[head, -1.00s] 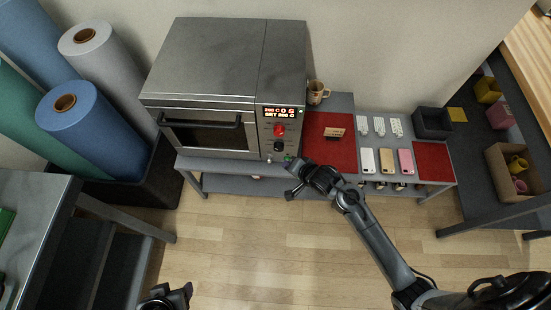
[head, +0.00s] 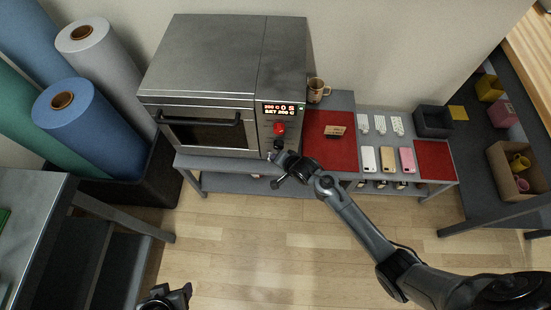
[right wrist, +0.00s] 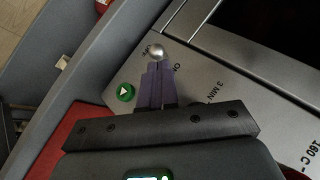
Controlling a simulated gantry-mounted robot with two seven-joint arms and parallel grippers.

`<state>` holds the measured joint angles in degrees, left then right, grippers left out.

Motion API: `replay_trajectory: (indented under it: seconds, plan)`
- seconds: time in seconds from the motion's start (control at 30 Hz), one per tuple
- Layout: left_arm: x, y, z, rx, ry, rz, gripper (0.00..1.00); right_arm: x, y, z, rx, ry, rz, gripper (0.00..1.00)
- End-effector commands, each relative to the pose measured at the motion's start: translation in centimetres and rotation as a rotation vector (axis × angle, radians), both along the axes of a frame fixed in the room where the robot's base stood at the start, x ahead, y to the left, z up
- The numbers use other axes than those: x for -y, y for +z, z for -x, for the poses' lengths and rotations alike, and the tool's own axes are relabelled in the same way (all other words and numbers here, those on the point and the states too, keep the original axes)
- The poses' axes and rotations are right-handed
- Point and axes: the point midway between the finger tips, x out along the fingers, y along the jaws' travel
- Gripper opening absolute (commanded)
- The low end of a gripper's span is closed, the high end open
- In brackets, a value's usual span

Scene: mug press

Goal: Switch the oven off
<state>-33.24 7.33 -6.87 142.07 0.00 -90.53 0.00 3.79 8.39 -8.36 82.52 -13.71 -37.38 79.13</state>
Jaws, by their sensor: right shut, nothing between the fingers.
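The grey oven (head: 205,60) stands on a bench at the back, door closed. Its display (head: 279,109) is lit with red and white characters. Below it are a red knob (head: 279,128) and a dark knob (head: 278,143). My right gripper (head: 277,157) is at the panel's lower part, fingers shut and empty. In the right wrist view the purple fingertips (right wrist: 157,68) are right at a round-ended metal switch lever (right wrist: 156,51); contact is unclear. A green button (right wrist: 125,92) with a white triangle is beside the fingers. My left gripper (head: 166,295) is at the bottom edge; its jaws are unclear.
A mug (head: 317,90) stands right of the oven. A red mat (head: 330,152) with a brown sign (head: 335,130), several phones and another red mat (head: 434,160) lie further right. Fabric rolls (head: 80,120) stand at left. The wooden floor in front is clear.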

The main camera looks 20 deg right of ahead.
Motion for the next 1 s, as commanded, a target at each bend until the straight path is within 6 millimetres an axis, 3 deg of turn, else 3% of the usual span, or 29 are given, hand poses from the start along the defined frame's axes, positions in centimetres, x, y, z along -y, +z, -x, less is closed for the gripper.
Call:
replay_trajectory:
  seconds: [1.0]
  plan:
    - [0.19, -0.73, -0.02, 0.001, 0.005, 0.008, 0.63, -0.39, -0.87, -0.16, 0.067, 0.001, 0.036, 0.00]
